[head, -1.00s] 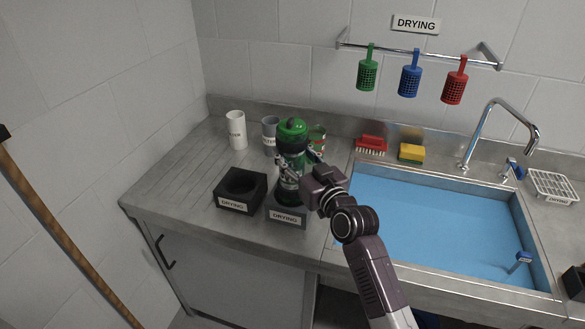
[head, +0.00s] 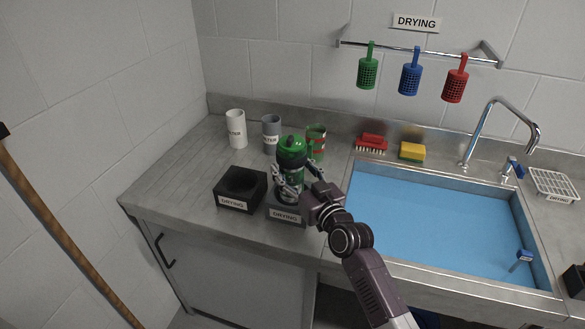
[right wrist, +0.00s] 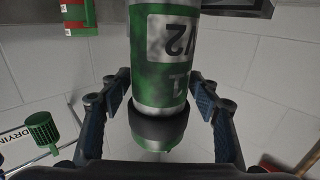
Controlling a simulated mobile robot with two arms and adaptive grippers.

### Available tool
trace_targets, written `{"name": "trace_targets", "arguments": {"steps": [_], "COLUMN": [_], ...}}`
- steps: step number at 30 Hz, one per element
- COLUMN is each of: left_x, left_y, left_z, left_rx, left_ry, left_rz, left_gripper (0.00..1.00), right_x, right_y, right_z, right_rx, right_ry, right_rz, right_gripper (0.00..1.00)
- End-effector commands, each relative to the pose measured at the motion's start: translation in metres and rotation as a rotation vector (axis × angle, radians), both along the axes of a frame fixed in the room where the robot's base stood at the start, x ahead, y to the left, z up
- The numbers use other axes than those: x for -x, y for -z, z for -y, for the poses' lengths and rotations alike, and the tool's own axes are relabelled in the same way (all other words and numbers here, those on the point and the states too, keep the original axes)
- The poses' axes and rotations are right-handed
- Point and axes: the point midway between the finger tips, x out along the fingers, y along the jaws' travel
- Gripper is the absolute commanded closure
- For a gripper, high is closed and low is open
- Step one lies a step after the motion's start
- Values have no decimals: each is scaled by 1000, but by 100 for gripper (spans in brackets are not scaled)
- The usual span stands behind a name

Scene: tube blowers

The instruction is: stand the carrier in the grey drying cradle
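The green carrier (head: 291,147), with a domed cap, is upright at the grey drying cradle (head: 286,217). Its lower end is at the cradle's opening; my fingers partly cover that spot, so I cannot tell how deep it sits. My right gripper (head: 299,179) reaches in from the right with its fingers on both sides of the carrier. My left gripper is not in view.
A black cradle (head: 240,190) stands just left of the grey one. White (head: 235,130), grey (head: 271,135) and green-red (head: 316,142) canisters stand behind. A water-filled sink (head: 430,215) is on the right. A red brush (head: 371,142) and yellow sponge (head: 411,151) lie behind it. The counter's left is clear.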

Motion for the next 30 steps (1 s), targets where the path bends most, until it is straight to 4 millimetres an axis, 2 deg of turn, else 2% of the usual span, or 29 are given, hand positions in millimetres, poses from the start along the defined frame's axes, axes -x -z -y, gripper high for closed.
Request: {"name": "trace_targets", "arguments": {"steps": [13,17,30], "left_x": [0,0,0], "left_y": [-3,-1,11], "left_z": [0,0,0], "left_rx": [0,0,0], "left_ry": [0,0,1], "left_rz": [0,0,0], "left_gripper": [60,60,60], "right_x": [4,20,92], "right_y": [-3,-1,-2], "right_z": [2,11,47], "right_rx": [1,3,3], "right_ry": [0,0,1], "right_rz": [0,-1,0], "right_gripper": [38,38,38]}}
